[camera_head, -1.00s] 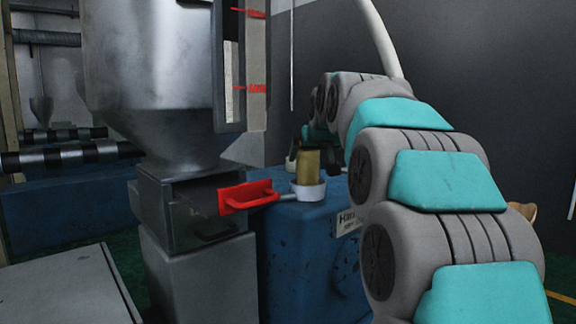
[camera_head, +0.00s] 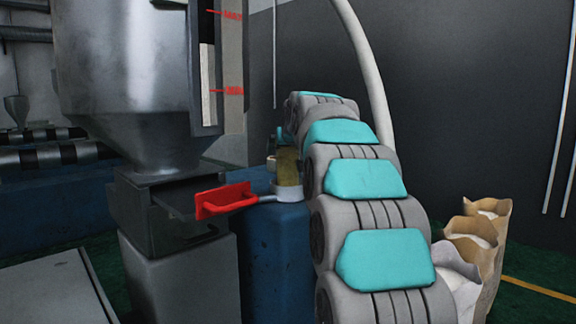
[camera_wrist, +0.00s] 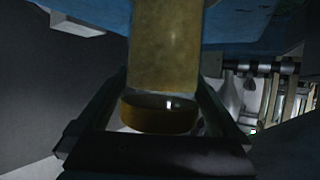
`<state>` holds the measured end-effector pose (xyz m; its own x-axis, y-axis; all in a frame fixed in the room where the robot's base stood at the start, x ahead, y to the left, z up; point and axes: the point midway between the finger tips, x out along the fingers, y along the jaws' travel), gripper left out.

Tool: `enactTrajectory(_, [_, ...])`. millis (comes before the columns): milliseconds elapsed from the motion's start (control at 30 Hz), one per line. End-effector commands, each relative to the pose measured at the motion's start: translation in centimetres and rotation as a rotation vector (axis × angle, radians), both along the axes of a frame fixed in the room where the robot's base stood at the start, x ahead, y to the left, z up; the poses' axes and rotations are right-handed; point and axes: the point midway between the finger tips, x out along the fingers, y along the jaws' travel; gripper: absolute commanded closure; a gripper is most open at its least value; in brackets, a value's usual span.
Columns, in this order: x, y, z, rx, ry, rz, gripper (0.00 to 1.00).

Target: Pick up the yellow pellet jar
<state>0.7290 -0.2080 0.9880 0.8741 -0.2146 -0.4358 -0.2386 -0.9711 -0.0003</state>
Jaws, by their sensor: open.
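The yellow pellet jar (camera_head: 288,166) stands upright on the blue machine block, at the white pan (camera_head: 290,193) in the head view. In the wrist view the jar (camera_wrist: 165,48) fills the middle, with its rounded amber end (camera_wrist: 158,117) toward the gripper's base. My gripper (camera_wrist: 163,82) is open, with one dark finger on each side of the jar. I cannot tell whether either finger touches it. In the head view, my arm hides much of the gripper beside the jar.
A red-handled flap (camera_head: 224,200) sticks out beside the jar, under the metal hopper (camera_head: 125,80). The blue block (camera_head: 275,245) bears the jar. Open paper sacks (camera_head: 485,230) stand on the floor at the right. A pale hose (camera_head: 365,70) rises behind my arm.

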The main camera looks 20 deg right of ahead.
Motion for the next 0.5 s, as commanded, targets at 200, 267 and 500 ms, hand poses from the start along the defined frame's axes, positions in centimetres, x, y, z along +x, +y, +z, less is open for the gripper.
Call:
enactTrajectory(200, [0.17,-0.04,-0.06,0.000,-0.001,0.000,0.00])
enactTrajectory(267, [0.16,-0.04,-0.07,0.000,-0.001,0.000,0.05])
enactTrajectory(500, [0.15,-0.03,-0.07,0.000,-0.001,0.000,0.31])
